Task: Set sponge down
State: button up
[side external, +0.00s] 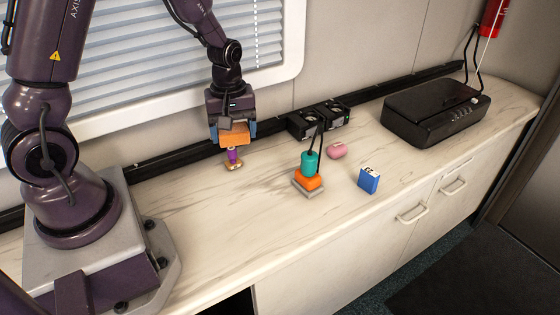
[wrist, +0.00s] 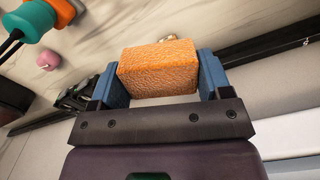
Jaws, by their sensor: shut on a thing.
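An orange, rough-textured sponge (side external: 234,136) is held between the blue fingers of my gripper (side external: 233,131). In the wrist view the sponge (wrist: 158,69) fills the space between the two fingertips (wrist: 160,72). In the side view it hangs above the left part of the pale marble-look counter (side external: 225,220). A small purple object with a gold-coloured base (side external: 234,160) shows directly below it. I cannot tell whether the sponge touches that object. The sponge hides most of it in the wrist view.
A teal-and-orange object on a grey base (side external: 309,168), with black prongs or cords, stands mid-counter. A pink item (side external: 336,151) and a blue box (side external: 369,180) are right of it. Black devices (side external: 320,119) and a black printer-like box (side external: 435,112) are behind. The counter's front-left is bare.

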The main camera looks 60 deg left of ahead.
jog(key=m, duration=0.2)
jog(key=shift+w+d+r+m, duration=0.2)
jog(key=shift+d+r+m, duration=0.05)
jog(key=shift+r+m, duration=0.05)
jog(key=w+d+r+m, duration=0.4)
jog(key=d+r+m, duration=0.1)
jog(key=d+m, duration=0.5)
jog(key=shift+m, duration=1)
jog(key=shift+w+a, duration=0.1)
